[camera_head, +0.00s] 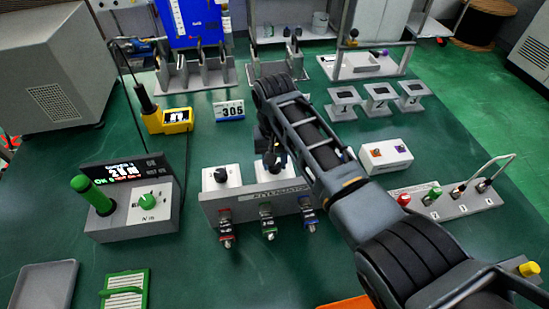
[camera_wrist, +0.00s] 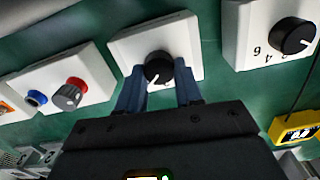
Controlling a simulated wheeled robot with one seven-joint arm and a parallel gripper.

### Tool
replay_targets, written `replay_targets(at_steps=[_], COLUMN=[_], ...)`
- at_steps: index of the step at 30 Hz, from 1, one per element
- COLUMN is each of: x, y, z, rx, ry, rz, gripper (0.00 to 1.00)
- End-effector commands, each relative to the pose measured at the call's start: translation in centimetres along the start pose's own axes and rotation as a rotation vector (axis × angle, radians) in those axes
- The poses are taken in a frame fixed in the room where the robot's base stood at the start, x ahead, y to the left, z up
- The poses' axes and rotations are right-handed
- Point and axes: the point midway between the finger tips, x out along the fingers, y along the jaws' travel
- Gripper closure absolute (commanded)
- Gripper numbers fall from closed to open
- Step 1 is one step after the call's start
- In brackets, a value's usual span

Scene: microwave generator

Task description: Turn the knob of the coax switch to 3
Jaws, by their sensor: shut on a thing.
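A white box (camera_wrist: 185,35) with a black knob (camera_wrist: 158,67) sits in the middle of the wrist view. The knob's white pointer mark faces the lower left of that view. My gripper (camera_wrist: 159,84) is shut on this knob, with one blue-grey finger on each side. In the head view the same box (camera_head: 262,178) stands behind the attenuator panel, partly covered by my arm. Markings around the held knob are hidden or too small to read, so I cannot tell its setting or confirm its label.
A similar white box (camera_wrist: 245,45) with a black knob and numbers stands beside it. The attenuator panel (camera_head: 235,208) with several hanging connectors is in front. A white box (camera_head: 392,166) with small knobs is to the right. A yellow meter (camera_head: 178,116) stands behind left.

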Motion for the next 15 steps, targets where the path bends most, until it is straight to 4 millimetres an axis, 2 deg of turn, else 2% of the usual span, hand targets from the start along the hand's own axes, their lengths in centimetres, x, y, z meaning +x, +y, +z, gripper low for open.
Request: replay_targets(at_steps=[10, 11, 15], x=[-0.21, -0.21, -0.17], y=[-0.03, -0.03, -0.02], z=[-0.16, -0.16, -0.13], rx=[0.004, 0.004, 0.003], ry=[0.005, 0.005, 0.004], rz=[-0.001, -0.001, -0.001], gripper=[0.96, 0.64, 0.51])
